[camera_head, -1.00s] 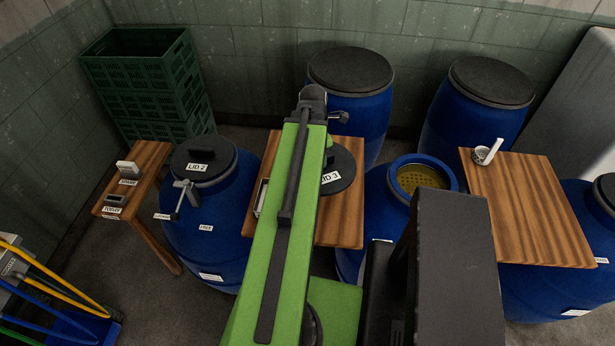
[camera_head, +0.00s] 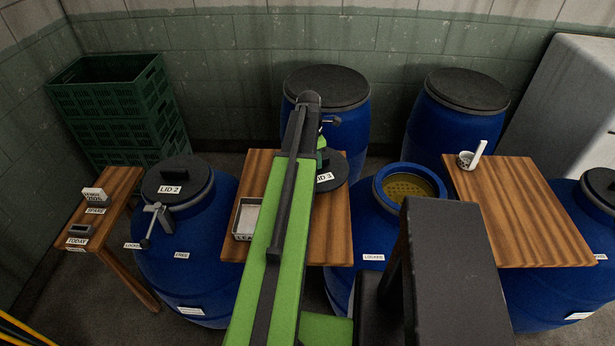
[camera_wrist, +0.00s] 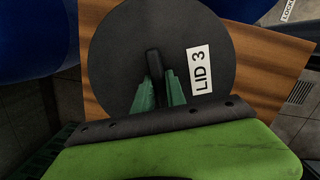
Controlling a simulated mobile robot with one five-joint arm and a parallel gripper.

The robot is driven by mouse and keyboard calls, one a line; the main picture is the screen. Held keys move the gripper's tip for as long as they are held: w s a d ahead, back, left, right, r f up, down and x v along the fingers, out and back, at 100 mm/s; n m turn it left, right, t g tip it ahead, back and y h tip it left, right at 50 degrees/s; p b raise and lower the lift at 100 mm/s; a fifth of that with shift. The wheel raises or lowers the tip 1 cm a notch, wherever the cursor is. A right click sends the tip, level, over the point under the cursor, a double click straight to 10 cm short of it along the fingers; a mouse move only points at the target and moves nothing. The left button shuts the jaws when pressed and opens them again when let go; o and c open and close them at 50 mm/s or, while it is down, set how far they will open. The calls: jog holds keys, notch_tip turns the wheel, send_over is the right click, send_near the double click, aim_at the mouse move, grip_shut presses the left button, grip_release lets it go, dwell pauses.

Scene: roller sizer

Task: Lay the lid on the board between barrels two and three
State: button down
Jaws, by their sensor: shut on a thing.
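A round dark lid labelled LID 3 (camera_head: 341,168) is over the wooden board (camera_head: 326,230) between barrel two (camera_head: 190,255) and barrel three (camera_head: 372,225). My gripper (camera_wrist: 160,80) is shut on the lid's upright handle; its green fingers stand on either side of it. In the head view my gripper (camera_head: 321,153) is partly hidden behind my arm. In the wrist view the lid (camera_wrist: 125,45) lies flat-on over the board (camera_wrist: 255,75). I cannot tell whether it touches the board. Barrel three is open and shows yellowish contents.
A small tray (camera_head: 240,233) lies on the board's left part, partly behind my arm. Barrel two carries LID 2 (camera_head: 178,188) and a clamp (camera_head: 155,220). Two closed barrels stand behind.

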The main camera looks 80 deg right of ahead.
jog(key=w, duration=0.1)
jog(key=f, duration=0.1)
jog(key=w, duration=0.1)
jog(key=shift+w+d+f+b, duration=0.25)
jog(key=shift+w+f+b, duration=0.05)
notch_tip(320, 180, down, 4)
jog(key=b, duration=0.4)
jog(key=shift+f, duration=0.2)
jog(key=c, duration=1.4)
grip_release()
jog(key=shift+r, duration=0.1)
jog(key=shift+o, duration=0.2)
jog(key=shift+r, duration=0.1)
jog(key=r+p, duration=0.8)
jog(key=w+r+p, duration=0.1)
jog(key=r+p, duration=0.3)
jog(key=shift+w+a+r, duration=0.1)
jog(key=shift+a+r, duration=0.05)
jog(key=shift+a, duration=0.25)
